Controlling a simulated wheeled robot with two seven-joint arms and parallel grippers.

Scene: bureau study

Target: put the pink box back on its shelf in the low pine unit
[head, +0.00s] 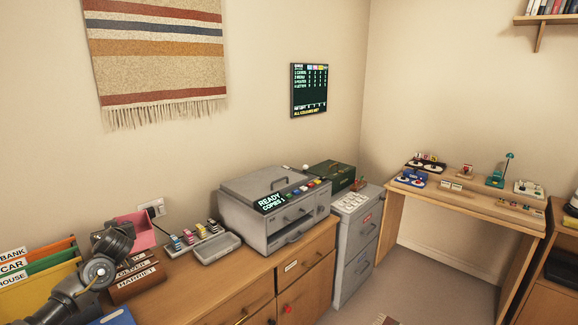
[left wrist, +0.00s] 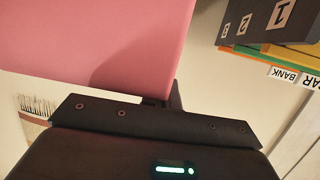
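The pink box (head: 138,231) is at the left of the head view, against the end of my left gripper (head: 118,238), above the back of the wooden drawer unit (head: 240,290). In the left wrist view the pink box (left wrist: 95,45) fills the upper left, right against the dark gripper body (left wrist: 165,120). My left gripper appears shut on the pink box; the fingers are mostly hidden. My right gripper is in neither view. A low wooden unit (head: 550,300) is cut off at the right edge of the head view; its shelves are mostly hidden.
Labelled folders (head: 40,270), brown name boxes (head: 135,280), a stamp rack (head: 190,238) and a grey machine (head: 275,210) crowd the drawer top. A grey cabinet (head: 355,240) and a wooden desk (head: 480,200) stand farther right. Floor (head: 430,290) is open before the desk.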

